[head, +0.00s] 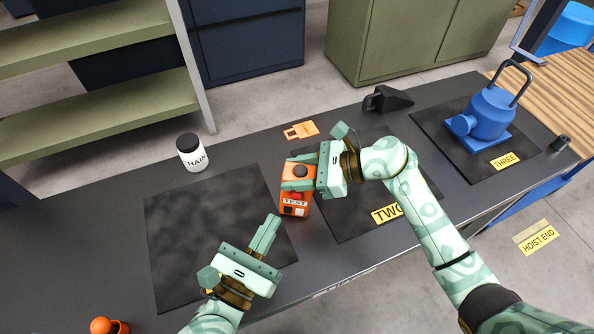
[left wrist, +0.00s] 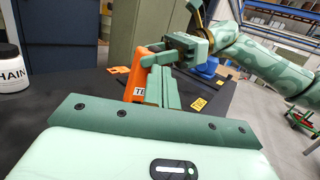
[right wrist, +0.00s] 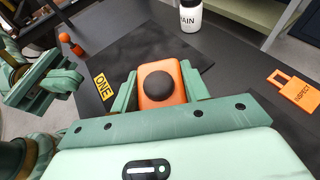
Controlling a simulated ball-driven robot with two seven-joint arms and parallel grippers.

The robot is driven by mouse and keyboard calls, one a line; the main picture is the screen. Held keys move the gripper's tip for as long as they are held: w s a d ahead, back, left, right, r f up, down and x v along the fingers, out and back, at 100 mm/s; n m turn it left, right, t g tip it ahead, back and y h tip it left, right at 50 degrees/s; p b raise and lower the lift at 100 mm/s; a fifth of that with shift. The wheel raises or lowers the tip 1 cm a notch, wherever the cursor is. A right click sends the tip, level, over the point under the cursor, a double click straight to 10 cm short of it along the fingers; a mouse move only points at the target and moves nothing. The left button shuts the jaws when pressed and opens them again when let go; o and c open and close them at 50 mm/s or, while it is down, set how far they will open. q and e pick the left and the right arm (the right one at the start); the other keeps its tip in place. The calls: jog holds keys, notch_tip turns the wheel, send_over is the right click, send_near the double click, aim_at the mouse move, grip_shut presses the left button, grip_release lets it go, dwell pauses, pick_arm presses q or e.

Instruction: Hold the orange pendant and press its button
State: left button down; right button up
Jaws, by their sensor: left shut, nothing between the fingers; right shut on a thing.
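The orange pendant (head: 306,196) stands above the middle of the dark bench, with a "TEST" label and small dark and white squares on its front. A round black knob (right wrist: 158,85) sits on its top. My right gripper (head: 298,172) is shut on the pendant, one finger on each side, as the right wrist view (right wrist: 160,92) shows. My left gripper (head: 272,224) is shut and empty, below and left of the pendant in the head view. In the left wrist view its closed fingers (left wrist: 160,84) overlap part of the pendant (left wrist: 127,84). I cannot tell whether they touch.
A white "CHAIN" jar (head: 192,158) stands at the back left. An orange tag (head: 301,131) lies behind the pendant. A blue jack-like device (head: 487,116) sits on the right mat. An orange-knobbed item (head: 101,326) is at the front left. The left mat (head: 200,215) is mostly clear.

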pick_arm(q)
jog(key=d+m+g+h, duration=0.1)
jog(key=m+g+h, duration=0.3)
jog(key=m, duration=0.6)
jog(key=m+g, duration=0.4)
jog(key=m, duration=0.3)
send_near(309, 197)
jog(key=shift+y, duration=0.4)
jog(key=shift+s+d+r+x, duration=0.1)
jog(key=shift+d+r+x, duration=0.05)
jog(key=shift+x, duration=0.85)
jog(key=shift+s+d+r+x, duration=0.1)
jog(key=shift+s+x, duration=0.05)
jog(key=shift+x, duration=0.8)
jog(key=shift+w, duration=0.45)
jog(key=shift+s, duration=0.5)
